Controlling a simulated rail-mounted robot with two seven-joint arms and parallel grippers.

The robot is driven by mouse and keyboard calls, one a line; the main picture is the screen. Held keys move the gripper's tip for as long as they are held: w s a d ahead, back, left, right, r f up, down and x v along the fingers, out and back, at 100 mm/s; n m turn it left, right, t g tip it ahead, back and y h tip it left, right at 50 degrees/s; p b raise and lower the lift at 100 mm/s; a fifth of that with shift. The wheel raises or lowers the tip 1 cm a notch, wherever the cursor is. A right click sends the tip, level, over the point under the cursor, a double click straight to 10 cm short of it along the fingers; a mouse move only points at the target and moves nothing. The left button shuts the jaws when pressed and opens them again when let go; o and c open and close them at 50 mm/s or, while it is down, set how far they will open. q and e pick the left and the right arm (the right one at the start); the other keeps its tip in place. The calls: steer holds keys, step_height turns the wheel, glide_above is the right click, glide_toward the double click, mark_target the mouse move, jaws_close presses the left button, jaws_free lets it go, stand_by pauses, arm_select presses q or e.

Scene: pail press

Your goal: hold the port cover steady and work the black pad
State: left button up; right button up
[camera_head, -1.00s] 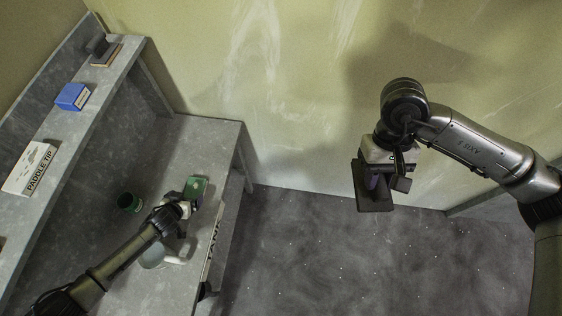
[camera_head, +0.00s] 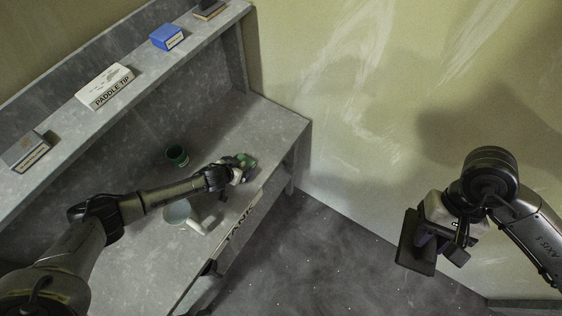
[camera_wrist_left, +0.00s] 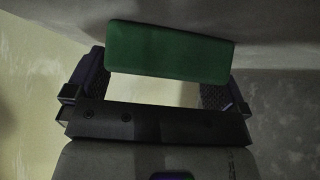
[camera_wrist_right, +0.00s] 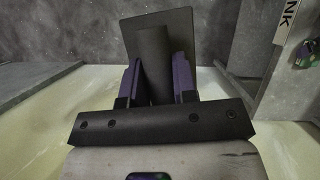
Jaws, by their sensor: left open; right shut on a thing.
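A green block (camera_head: 247,160) lies on the grey bench near its right edge; I cannot tell for sure whether it is the port cover. My left gripper (camera_head: 238,174) is open right beside it. In the left wrist view the green block (camera_wrist_left: 170,53) spans the space just past the open fingers (camera_wrist_left: 155,88). My right gripper (camera_head: 432,222) is shut on the handle of the black pad (camera_head: 414,246), held in the air away from the bench. In the right wrist view the pad's flat plate (camera_wrist_right: 183,25) shows beyond the fingers.
The shelf above holds a blue box (camera_head: 167,38), a PADDLE TIP box (camera_head: 104,87) and other boxes. The floor (camera_head: 320,255) between bench and right gripper is clear.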

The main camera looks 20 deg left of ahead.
arm_select(q)
steer(key=c, duration=1.1)
stand_by(0.5)
stand_by(0.3)
